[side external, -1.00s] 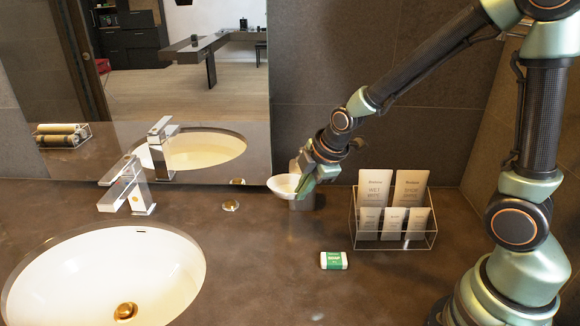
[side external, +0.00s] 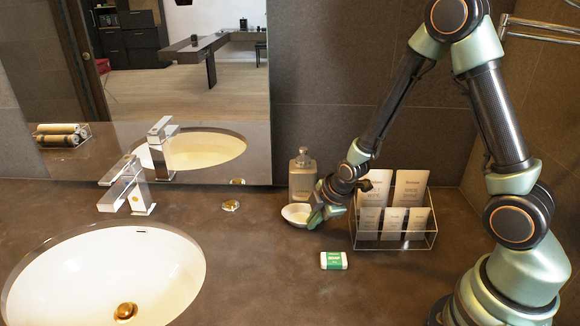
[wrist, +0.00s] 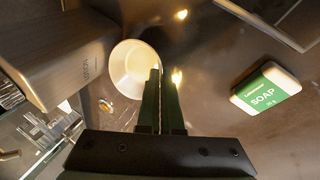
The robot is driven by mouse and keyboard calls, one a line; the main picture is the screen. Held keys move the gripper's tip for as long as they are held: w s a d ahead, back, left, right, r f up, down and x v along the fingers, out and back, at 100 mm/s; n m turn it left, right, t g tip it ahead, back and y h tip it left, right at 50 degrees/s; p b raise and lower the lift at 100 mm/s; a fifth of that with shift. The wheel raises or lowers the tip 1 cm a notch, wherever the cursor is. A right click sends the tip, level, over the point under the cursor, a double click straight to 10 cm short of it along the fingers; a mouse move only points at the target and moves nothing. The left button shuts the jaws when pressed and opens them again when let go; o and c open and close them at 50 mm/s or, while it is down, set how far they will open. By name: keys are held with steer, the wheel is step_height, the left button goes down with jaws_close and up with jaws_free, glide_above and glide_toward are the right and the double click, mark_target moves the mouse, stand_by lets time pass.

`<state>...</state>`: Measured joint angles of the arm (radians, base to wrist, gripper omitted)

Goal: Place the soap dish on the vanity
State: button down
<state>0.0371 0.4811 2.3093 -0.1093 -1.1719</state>
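The soap dish (side external: 294,214) is a small white round bowl, low over the vanity top in front of the lotion dispenser. I cannot tell whether it touches the vanity (side external: 250,270). My gripper (side external: 312,221) is at its right edge, fingers pointing down. In the wrist view the dish (wrist: 130,68) shows just left of the fingertips, and my gripper (wrist: 158,75) is nearly closed with the dish's rim between its fingers. The fingers hide part of the rim.
The lotion dispenser (side external: 301,175) stands close behind the dish. A clear rack of cards and packets (side external: 394,228) is to the right, a wrapped green-and-white soap (side external: 333,260) in front. The sink (side external: 100,285) and faucet (side external: 130,187) are left.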

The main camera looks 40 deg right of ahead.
steer(key=shift+f, duration=0.2)
steer(key=c, duration=1.1)
jaws_free()
steer(key=shift+s+r, duration=0.1)
steer(key=shift+r, duration=0.4)
steer(key=shift+s+a+r+m, duration=0.25)
steer(key=shift+s+r+m, duration=1.8)
steer(key=shift+r, duration=1.8)
steer(key=shift+s+a+r+m, duration=0.25)
steer(key=shift+s+r+m, duration=1.8)
steer(key=shift+r, duration=1.75)
steer(key=shift+s+a+r+m, duration=0.25)
steer(key=shift+s+r+m, duration=1.8)
steer(key=shift+r, duration=1.8)
steer(key=shift+w+m, duration=0.35)
steer(key=shift+w, duration=0.05)
